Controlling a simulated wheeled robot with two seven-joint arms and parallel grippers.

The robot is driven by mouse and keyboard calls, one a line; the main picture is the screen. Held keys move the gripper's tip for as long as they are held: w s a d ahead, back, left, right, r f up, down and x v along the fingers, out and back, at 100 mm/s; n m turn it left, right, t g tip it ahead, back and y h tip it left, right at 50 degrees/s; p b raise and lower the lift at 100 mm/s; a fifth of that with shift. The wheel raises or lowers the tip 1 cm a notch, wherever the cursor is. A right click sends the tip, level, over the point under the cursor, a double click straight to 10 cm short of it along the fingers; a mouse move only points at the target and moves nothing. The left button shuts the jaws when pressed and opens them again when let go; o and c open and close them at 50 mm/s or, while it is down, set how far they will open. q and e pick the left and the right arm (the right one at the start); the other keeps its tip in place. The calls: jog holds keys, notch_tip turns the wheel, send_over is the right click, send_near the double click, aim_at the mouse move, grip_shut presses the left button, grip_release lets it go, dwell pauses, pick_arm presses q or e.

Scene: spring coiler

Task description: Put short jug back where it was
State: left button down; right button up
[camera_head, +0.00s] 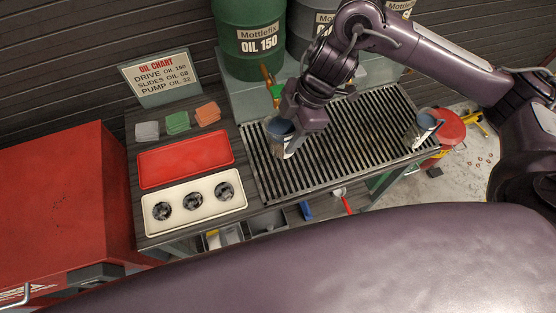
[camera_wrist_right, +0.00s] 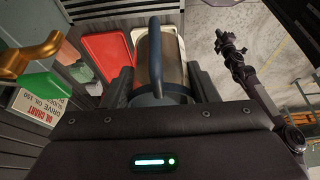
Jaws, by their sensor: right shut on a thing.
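My right gripper (camera_head: 296,135) is shut on a jug with a blue-grey rim (camera_head: 279,126) and a see-through brownish body, above the left part of the slatted drain grate (camera_head: 345,135). In the right wrist view the jug (camera_wrist_right: 174,62) sits between the fingers, its blue-grey handle (camera_wrist_right: 155,60) towards the camera. I cannot tell whether its base touches the grate. A second jug (camera_head: 425,124) with a similar rim stands at the grate's right end. A dark jointed arm (camera_wrist_right: 240,65) in the right wrist view looks like my left one; its jaws are unclear.
Left of the grate are a red tray (camera_head: 150,173), a cream tray with several round dark parts (camera_head: 218,206), and folded cloths (camera_head: 177,122). Oil drums (camera_head: 250,55) and a brass tap (camera_head: 266,74) stand behind. A red stool (camera_head: 449,127) is at right.

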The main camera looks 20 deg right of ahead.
jog(key=f, duration=0.2)
jog(key=s+f, duration=0.1)
jog(key=f, duration=0.1)
jog(key=f+b, duration=0.1)
jog(key=shift+s+f, duration=0.35)
jog(key=shift+f, duration=0.05)
pick_arm(q)
jog(key=shift+s+f+b, duration=0.2)
jog(key=shift+f+b, duration=0.15)
jog(key=shift+f, duration=0.5)
pick_arm(e)
jog(key=shift+w+f, duration=0.15)
jog(key=shift+f, duration=2.1)
jog(key=shift+w+f, duration=0.15)
jog(key=shift+f, duration=2.05)
jog(key=shift+w+f, duration=0.15)
jog(key=shift+f, duration=2.1)
pick_arm(q)
jog(key=shift+f, duration=0.1)
pick_arm(e)
jog(key=o, duration=1.1)
jog(key=shift+o, duration=0.2)
